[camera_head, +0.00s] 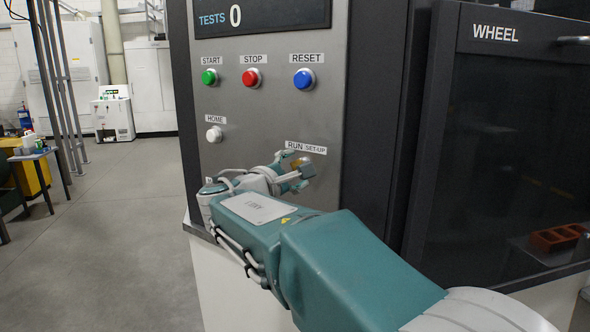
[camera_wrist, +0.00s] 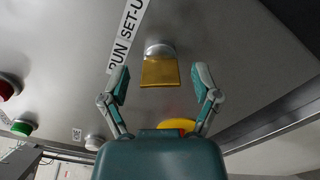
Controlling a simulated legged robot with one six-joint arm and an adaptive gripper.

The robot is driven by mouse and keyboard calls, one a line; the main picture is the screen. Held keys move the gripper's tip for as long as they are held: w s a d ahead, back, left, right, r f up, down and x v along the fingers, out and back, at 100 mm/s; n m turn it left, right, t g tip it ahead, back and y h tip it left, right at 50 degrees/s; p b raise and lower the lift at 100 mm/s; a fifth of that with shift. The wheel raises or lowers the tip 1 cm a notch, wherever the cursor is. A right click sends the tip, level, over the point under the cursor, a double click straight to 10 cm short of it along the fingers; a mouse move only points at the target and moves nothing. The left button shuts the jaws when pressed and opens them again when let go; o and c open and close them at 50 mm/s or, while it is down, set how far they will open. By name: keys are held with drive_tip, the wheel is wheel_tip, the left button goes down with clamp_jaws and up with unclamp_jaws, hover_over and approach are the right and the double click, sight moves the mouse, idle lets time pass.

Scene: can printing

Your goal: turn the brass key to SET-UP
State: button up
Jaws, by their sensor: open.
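The brass key (camera_wrist: 159,72) sticks out of a round silver lock on the grey panel, in the upper middle of the wrist view. Its flat, broad bow faces the camera. My gripper (camera_wrist: 160,82) is open, with one finger on each side of the key and a gap on both sides. The RUN SET-UP label (camera_wrist: 126,35) is beside the lock. In the head view, my gripper (camera_head: 298,171) is at the panel just below the same label (camera_head: 306,147) and mostly hides the key. Which label word the key points to cannot be told.
Green START (camera_head: 209,77), red STOP (camera_head: 251,77), blue RESET (camera_head: 304,78) and white HOME (camera_head: 214,134) buttons are on the panel above and left of my gripper. The dark WHEEL door (camera_head: 500,130) stands to the right. Open floor (camera_head: 110,220) lies left.

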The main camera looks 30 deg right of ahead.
drive_tip(key=shift+d, duration=0.25)
clamp_jaws()
drive_tip(key=shift+f+m, duration=0.1)
drive_tip(key=shift+m, duration=0.2)
drive_tip(key=m, duration=0.5)
drive_tip(key=shift+m, duration=0.3)
drive_tip(key=m, duration=0.5)
drive_tip(key=shift+f+m, duration=0.15)
drive_tip(key=shift+m, duration=0.15)
